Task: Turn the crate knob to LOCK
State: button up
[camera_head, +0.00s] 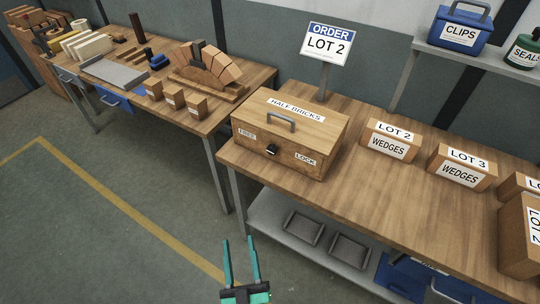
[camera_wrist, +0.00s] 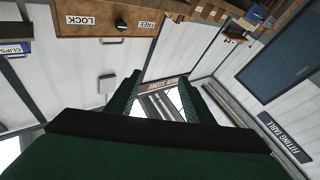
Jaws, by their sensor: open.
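The wooden crate (camera_head: 302,135) labelled HALF BRICKS stands at the left end of the workbench, with a grey handle on its lid. Its black knob (camera_head: 271,150) sits on the front face between a FREE label at the left and a LOCK label at the right. I cannot tell which label the knob points to. My gripper (camera_head: 241,243) is open and empty, low in front of the bench, below and apart from the crate. In the wrist view the crate (camera_wrist: 83,30) appears upside down at the top, its knob (camera_wrist: 121,25) beyond the open fingers (camera_wrist: 160,85).
The workbench (camera_head: 340,190) also carries boxes of wedges (camera_head: 391,142) to the right of the crate. An ORDER LOT 2 sign (camera_head: 328,45) stands behind it. A lower shelf (camera_head: 275,222) holds dark trays. The floor to the left is clear.

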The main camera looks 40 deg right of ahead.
aim_at(271, 153)
jog(key=w+d+r+m+g+h, duration=0.2)
jog(key=w+d+g+h, duration=0.1)
jog(key=w+d, duration=0.3)
jog(key=w+d+r+m+g+h, duration=0.2)
jog(key=w+d, duration=0.4)
jog(key=d, duration=0.4)
jog(key=w+d+r+m+g+h, duration=0.2)
jog(key=w+d+m+g+h, duration=0.1)
jog(key=d, duration=0.5)
jog(key=shift+w+d+r+g+h, duration=0.1)
jog(key=shift+w+g+h, duration=0.4)
jog(key=shift+w, duration=0.4)
jog(key=shift+w+d+r+g+h, duration=0.1)
jog(key=shift+w+g+h, duration=0.2)
jog(key=shift+w+h, duration=0.5)
jog(key=shift+w+a, duration=0.1)
jog(key=c, duration=1.1)
